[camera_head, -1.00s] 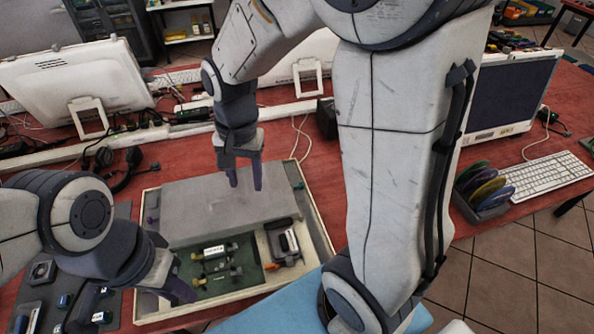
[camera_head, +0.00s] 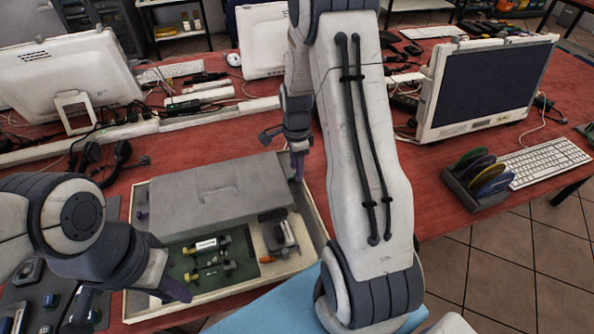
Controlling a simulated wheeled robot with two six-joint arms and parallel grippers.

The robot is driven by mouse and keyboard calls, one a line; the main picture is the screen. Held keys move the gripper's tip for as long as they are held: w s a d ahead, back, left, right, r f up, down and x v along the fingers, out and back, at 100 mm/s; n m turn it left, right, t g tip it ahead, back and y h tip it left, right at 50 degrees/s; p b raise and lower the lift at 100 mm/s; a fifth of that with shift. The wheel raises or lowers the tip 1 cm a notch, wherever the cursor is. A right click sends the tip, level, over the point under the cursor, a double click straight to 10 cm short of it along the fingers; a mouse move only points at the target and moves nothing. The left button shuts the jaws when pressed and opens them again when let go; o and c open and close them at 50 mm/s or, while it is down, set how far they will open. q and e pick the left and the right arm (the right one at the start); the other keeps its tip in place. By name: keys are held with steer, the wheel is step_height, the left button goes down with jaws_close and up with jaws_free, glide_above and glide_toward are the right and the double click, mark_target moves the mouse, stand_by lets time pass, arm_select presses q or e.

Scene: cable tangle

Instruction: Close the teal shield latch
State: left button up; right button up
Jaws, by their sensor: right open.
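A pale open tray (camera_head: 318,228) on the red table holds a large grey cover (camera_head: 217,194) and a dark green board (camera_head: 203,279) with small cylindrical parts. A grey-and-black clamp-like part (camera_head: 281,236) sits to the board's right. I cannot make out a teal latch. My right gripper (camera_head: 297,174) hangs at the cover's right end, seen edge-on, with its purple fingers pointing down, open and with nothing visible in them. Whether it touches the cover is unclear. My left gripper (camera_head: 174,289) is low at the board's left edge; its jaw gap is hidden.
Monitors (camera_head: 490,87) and cables stand behind the tray. A rack of coloured discs (camera_head: 477,180) and a white keyboard (camera_head: 545,161) are at the right. A dark mat with small parts lies at the left. A blue surface (camera_head: 270,312) is in front.

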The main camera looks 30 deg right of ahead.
steer(key=shift+f, duration=0.9)
jaws_close()
stand_by(0.8)
